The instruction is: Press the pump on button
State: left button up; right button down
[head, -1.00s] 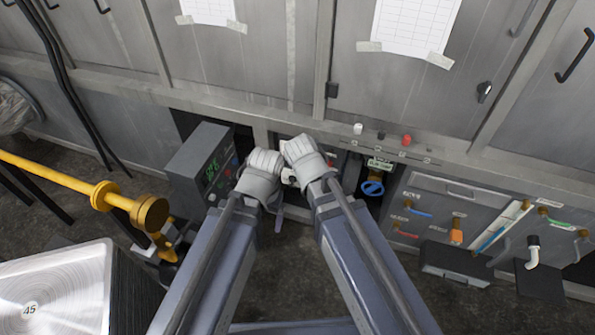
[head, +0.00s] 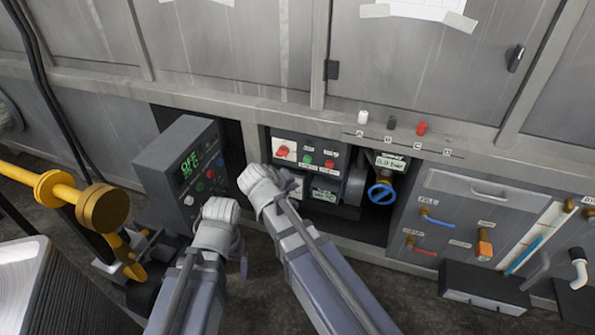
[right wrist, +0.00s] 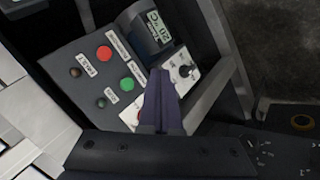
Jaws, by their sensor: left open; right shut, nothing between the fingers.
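A dark control panel (head: 294,145) sits in the recess under the counter. It carries a red switch on a white plate (head: 284,152), a green button (head: 308,159) and a red button (head: 329,163). In the right wrist view a green button (right wrist: 127,84) and a red button (right wrist: 103,53) show beside blurred labels; I cannot read which is pump on. My right gripper (head: 258,179) is shut and empty, just in front of the panel's lower left; its fingers (right wrist: 160,98) partly cover the panel. My left gripper (head: 221,209) is open, in front of the grey display box.
The grey box with a green display (head: 185,165) stands left of the panel. A blue valve wheel (head: 382,192) is to the right, with a panel of coloured handles (head: 460,225) beyond. A yellow pipe (head: 60,192) reaches in from the left.

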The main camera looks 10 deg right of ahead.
aim_at(307, 159)
jog(key=shift+w+a+f, duration=0.15)
jog(key=shift+w+f, duration=0.1)
jog(key=shift+w, duration=0.05)
jog(key=w+d, duration=0.5)
jog(key=w, duration=0.2)
jog(key=shift+w, duration=0.15)
dwell(0.4)
jog(key=shift+w, duration=0.1)
dwell(1.9)
jog(key=shift+w+d, duration=0.2)
jog(key=shift+w, duration=0.05)
jog(key=shift+w+d, duration=0.3)
jog(key=shift+w, duration=0.15)
dwell(0.8)
jog(key=shift+s+a, duration=0.1)
jog(key=shift+s, duration=0.05)
dwell(0.3)
jog(key=shift+s+a, duration=0.45)
jog(key=shift+s, duration=0.2)
